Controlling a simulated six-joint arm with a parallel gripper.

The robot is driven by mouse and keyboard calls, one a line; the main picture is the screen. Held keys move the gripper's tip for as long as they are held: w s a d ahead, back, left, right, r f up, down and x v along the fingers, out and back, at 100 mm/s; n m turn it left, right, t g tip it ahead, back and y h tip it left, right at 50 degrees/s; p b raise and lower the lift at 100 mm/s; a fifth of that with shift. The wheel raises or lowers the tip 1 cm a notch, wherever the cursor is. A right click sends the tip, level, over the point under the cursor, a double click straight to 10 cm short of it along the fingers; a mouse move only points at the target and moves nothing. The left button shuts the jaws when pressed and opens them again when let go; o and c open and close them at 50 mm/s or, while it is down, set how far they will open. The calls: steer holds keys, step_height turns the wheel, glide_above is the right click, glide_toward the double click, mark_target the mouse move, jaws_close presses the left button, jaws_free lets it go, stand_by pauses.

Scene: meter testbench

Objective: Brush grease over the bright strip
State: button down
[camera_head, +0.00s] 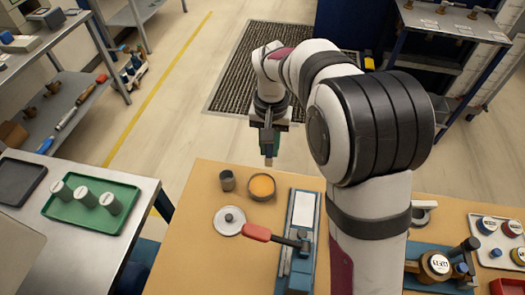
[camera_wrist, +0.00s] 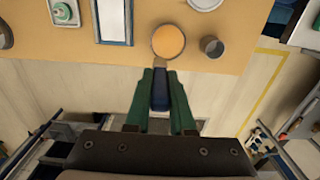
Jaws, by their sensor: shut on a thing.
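My gripper (camera_head: 268,146) hangs beyond the far edge of the tan table, pointing down. In the wrist view its green fingers (camera_wrist: 161,73) are shut on a brush (camera_wrist: 160,91) with a dark blue body and a short tan tip. The tip also shows in the head view (camera_head: 268,162). A round pot of orange grease (camera_head: 262,186) stands near the table's far edge; in the wrist view the pot (camera_wrist: 168,40) lies just beyond the brush tip. The bright strip (camera_head: 304,208) is a white rectangle on a blue base, right of the pot; it also shows in the wrist view (camera_wrist: 114,18).
A grey cup (camera_head: 227,181) stands left of the pot. A round lid with a knob (camera_head: 229,221) lies nearer. A red-handled lever (camera_head: 257,233) reaches left from the blue base. My arm hides part of the table's right side. A green tray (camera_head: 92,207) holds several cylinders.

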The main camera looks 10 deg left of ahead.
mark_target(270, 166)
steer(key=shift+d+f+g+y, duration=0.2)
steer(key=shift+f+g+y, duration=0.25)
steer(key=shift+y, duration=0.1)
steer(key=shift+d+f+g+y, duration=0.15)
steer(key=shift+f+g+y, duration=0.2)
steer(key=shift+f+y, duration=0.3)
steer(key=shift+y, duration=0.4)
steer(key=shift+a+f, duration=0.1)
steer(key=shift+f, duration=2.85)
steer(key=shift+f, duration=0.6)
steer(key=shift+r, duration=3.6)
